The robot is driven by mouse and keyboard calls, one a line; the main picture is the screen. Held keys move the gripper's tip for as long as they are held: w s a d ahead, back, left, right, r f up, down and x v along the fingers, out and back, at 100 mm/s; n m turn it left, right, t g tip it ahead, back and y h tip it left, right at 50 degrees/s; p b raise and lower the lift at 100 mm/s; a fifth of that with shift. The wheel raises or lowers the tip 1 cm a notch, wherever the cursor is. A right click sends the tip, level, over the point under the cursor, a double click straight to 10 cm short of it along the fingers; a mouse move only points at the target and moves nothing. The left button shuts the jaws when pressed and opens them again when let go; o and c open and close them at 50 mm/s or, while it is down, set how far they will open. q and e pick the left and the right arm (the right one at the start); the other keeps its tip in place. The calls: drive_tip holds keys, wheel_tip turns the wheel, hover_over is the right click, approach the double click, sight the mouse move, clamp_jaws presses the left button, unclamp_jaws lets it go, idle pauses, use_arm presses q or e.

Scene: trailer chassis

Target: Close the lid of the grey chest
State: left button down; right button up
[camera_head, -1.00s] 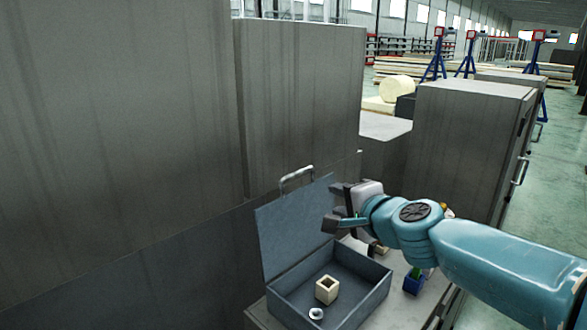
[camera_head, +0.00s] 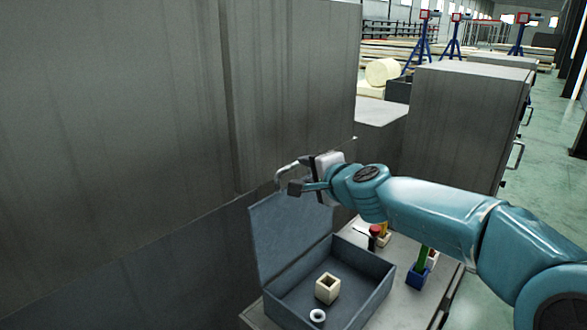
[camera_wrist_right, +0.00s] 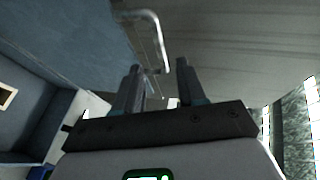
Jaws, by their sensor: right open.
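The grey chest (camera_head: 362,293) stands on a worktop with its lid (camera_head: 290,236) raised, leaning back toward the grey wall panels. A metal handle (camera_head: 292,170) sticks up from the lid's top edge and also shows in the right wrist view (camera_wrist_right: 160,40). My right gripper (camera_head: 298,184) is open at the lid's top edge, close to the handle; in the right wrist view its two fingers (camera_wrist_right: 158,85) point toward the handle. I cannot tell whether they touch it. Inside the chest are a cream square block with a hole (camera_head: 327,288) and a small white ring (camera_head: 317,315). My left gripper is not in view.
Right of the chest on the worktop are a blue holder with a green item (camera_head: 418,277) and a red-topped item (camera_head: 375,232). Tall grey panels (camera_head: 120,120) rise behind and left. A grey cabinet (camera_head: 462,125) stands beyond my right arm. Open floor lies at right.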

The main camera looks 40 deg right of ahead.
sight(296, 166)
drive_tip(key=x, duration=0.9)
drive_tip(key=shift+s+d, duration=0.1)
drive_tip(key=shift+d, duration=0.05)
drive_tip(key=shift+s+r, duration=0.2)
drive_tip(key=shift+a, duration=0.25)
drive_tip(key=shift+c, duration=1.3)
drive_tip(key=shift+w+d+f, duration=0.1)
clamp_jaws()
